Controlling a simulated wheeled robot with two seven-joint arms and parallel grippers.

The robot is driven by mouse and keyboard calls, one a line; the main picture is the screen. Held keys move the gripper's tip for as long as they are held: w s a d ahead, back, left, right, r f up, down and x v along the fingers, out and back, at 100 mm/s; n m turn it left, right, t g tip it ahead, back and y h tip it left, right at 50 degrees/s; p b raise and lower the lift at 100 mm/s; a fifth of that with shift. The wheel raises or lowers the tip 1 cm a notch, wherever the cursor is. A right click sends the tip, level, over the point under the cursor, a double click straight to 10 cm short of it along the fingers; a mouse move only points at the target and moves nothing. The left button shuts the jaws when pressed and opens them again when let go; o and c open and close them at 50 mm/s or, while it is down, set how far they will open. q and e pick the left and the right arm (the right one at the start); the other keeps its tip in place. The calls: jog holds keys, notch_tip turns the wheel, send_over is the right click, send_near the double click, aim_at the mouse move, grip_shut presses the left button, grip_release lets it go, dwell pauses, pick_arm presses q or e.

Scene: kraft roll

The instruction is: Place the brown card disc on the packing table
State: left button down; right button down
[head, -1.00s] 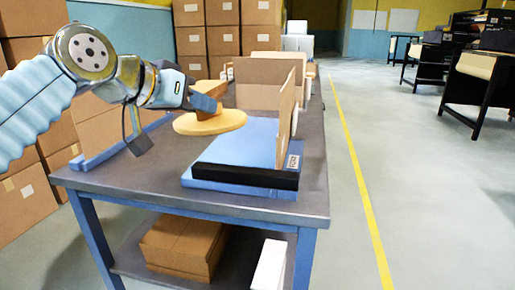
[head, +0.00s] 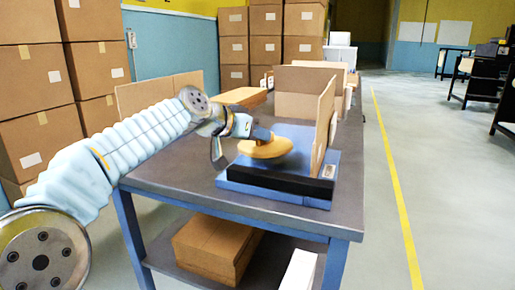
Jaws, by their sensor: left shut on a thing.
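The brown card disc (head: 265,149) is a flat tan round in the middle of the head view. My left gripper (head: 261,136) comes in from the left and is shut on the disc near its upper side. The fingertips partly hide the place where they grip. The disc appears level and shows in front of the left part of a blue platform on the packing table (head: 185,172). I cannot tell whether it touches anything below. My right gripper is not in view.
A cardboard box (head: 243,97) lies farther back. Flat cartons (head: 215,245) lie on the lower shelf. Stacked cartons (head: 30,110) stand at the left. The table's front left is clear.

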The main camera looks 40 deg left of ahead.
aim_at(256, 145)
pick_arm(q)
notch_tip(256, 145, down, 3)
jog(key=shift+f+b, duration=0.1)
jog(key=shift+b, duration=0.2)
jog(key=c, duration=1)
grip_release()
jog(key=shift+a, duration=0.1)
